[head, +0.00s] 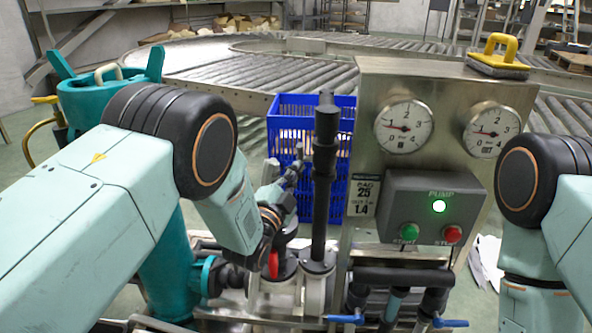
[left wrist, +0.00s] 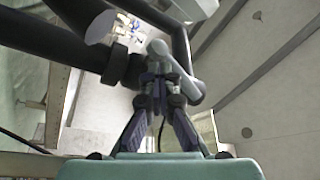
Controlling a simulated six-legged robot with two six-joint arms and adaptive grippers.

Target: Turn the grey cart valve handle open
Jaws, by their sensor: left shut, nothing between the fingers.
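A light grey bent handle (left wrist: 174,66) shows in the left wrist view, beside a dark pipe fitting. It crosses close to the tips of my left gripper (left wrist: 160,88), whose dark fingers run together to shut tips with nothing between them. The handle lies at or just past the tips; I cannot tell whether they touch. In the head view my left gripper (head: 290,174) points up and right, just left of the black vertical pipe (head: 325,160) on the cart. The handle is hard to make out there. My right gripper is out of view; only its arm shows at the right.
The cart's steel panel (head: 365,80) carries two gauges and a pump box (head: 433,210) with a lit green lamp. A red handle (head: 273,265) and a blue handle (head: 345,318) sit low. A blue crate (head: 283,115) stands behind, and a teal drum (head: 90,100) stands left.

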